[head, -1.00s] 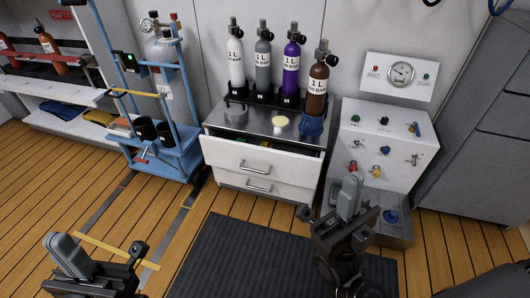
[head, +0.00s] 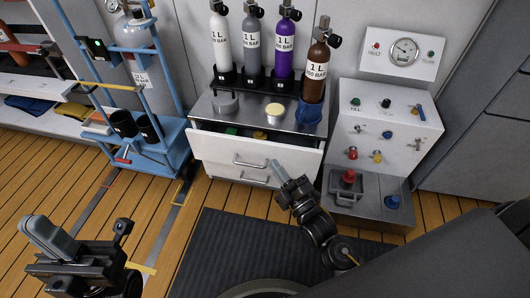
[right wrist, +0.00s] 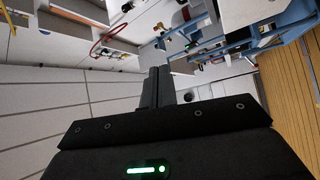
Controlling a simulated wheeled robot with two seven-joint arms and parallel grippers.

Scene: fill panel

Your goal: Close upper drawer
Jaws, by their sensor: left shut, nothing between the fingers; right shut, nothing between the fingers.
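The upper drawer (head: 222,153) of the white cabinet under the gas bottles stands pulled out in the head view. Some yellow and green items show inside it. Its silver handle (head: 250,161) is on the front. The lower drawer (head: 215,172) below it appears closed. My right gripper (head: 277,167) is shut and empty, its tip close to the right part of the drawer front; I cannot tell whether it touches. In the right wrist view its fingers (right wrist: 156,88) are together. My left gripper (head: 75,235) is shut and empty at the lower left, away from the cabinet.
Several gas bottles (head: 254,45) stand on the cabinet top (head: 247,104), with a blue cup-like part (head: 308,113) at the right. A blue trolley (head: 160,150) stands left, and a white fill panel (head: 385,135) right. A dark mat (head: 225,240) lies in front.

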